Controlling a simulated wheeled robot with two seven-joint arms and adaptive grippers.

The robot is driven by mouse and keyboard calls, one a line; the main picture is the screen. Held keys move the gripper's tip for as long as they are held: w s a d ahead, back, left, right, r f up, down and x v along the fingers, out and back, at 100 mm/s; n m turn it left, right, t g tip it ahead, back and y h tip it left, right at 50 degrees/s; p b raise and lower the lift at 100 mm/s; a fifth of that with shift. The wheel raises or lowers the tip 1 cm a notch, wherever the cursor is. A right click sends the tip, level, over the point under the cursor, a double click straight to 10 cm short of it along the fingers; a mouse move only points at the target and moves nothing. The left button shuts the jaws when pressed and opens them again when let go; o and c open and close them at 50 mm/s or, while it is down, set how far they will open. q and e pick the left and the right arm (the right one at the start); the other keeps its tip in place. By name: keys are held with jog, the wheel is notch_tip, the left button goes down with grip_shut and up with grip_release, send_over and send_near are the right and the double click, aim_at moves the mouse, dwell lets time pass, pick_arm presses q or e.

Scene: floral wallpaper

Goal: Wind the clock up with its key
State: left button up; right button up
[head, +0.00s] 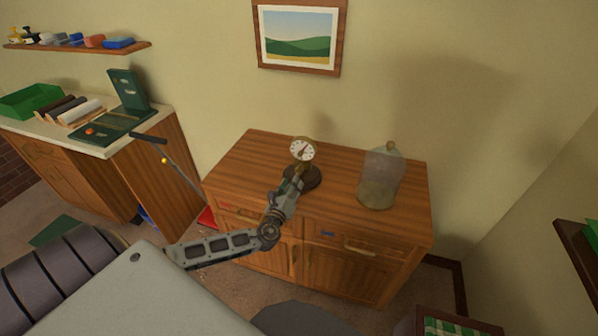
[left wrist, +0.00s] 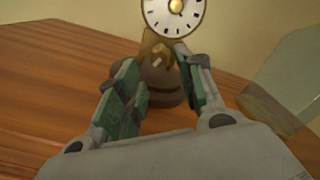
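The clock (head: 302,150) has a round white face with dark marks and stands on a dark round base on the wooden cabinet. Its face, with a brass centre, is cut off at the top of the left wrist view (left wrist: 175,14). My left gripper (left wrist: 159,58) is open, its fingers pointing at the clock's stem below the face. A brass-coloured part shows between and beyond the fingertips; I cannot tell whether it is the key or the stem. In the head view the left gripper (head: 298,183) covers part of the clock's base. My right gripper is not in view.
A glass dome (head: 381,178) stands on the cabinet (head: 245,165), right of the clock; its edge shows in the left wrist view (left wrist: 290,85). The cabinet top left of the clock is clear. A counter (head: 100,148) with a green box stands at left.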

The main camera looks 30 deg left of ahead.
aim_at(298, 173)
pick_arm(q)
jog(key=shift+x, duration=4.3)
jog(key=c, duration=0.8)
jog(key=shift+o, duration=0.2)
jog(key=shift+m+p, duration=0.35)
jog(key=shift+m, duration=0.05)
